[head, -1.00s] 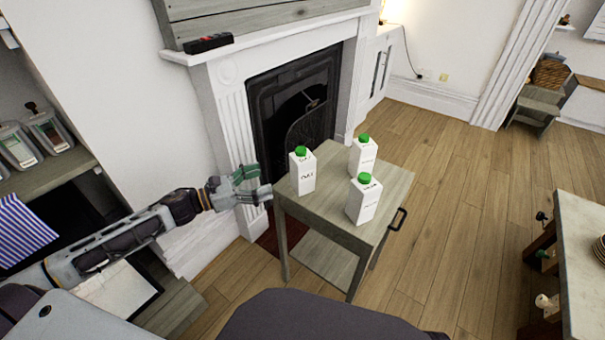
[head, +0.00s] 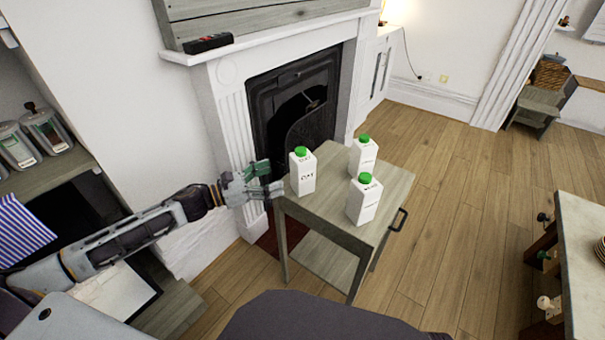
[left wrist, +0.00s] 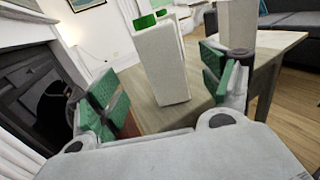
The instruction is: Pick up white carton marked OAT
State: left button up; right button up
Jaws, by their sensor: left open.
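Three white cartons with green caps stand upright on a small grey wooden side table (head: 333,211). The left carton (head: 302,176) carries dark lettering that appears to read OAT. The back carton (head: 362,158) and the front right carton (head: 364,203) have lettering too small to read surely. My left gripper (head: 271,179) is open, just left of the left carton at the table's left edge, apart from it. In the left wrist view this carton (left wrist: 163,65) stands ahead between the open green-padded fingers, with none of its lettering visible. My right gripper is not in view.
A white fireplace (head: 228,95) with a black insert stands behind the table. The table has a dark handle (head: 398,219) at its right. A pale-topped counter (head: 585,260) is at the far right. Wooden floor is clear between them.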

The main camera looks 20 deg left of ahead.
aim_at(293, 171)
pick_arm(q)
jog(key=shift+x, duration=0.8)
jog(key=shift+w+d, duration=0.5)
jog(key=shift+x, duration=1.1)
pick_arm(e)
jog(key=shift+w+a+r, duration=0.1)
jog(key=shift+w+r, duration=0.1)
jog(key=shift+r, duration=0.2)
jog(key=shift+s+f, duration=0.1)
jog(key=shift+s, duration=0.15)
pick_arm(q)
jog(key=shift+d, duration=0.1)
jog(key=shift+w+d, duration=0.2)
jog(key=shift+b+x, duration=0.3)
jog(key=shift+x, duration=1.95)
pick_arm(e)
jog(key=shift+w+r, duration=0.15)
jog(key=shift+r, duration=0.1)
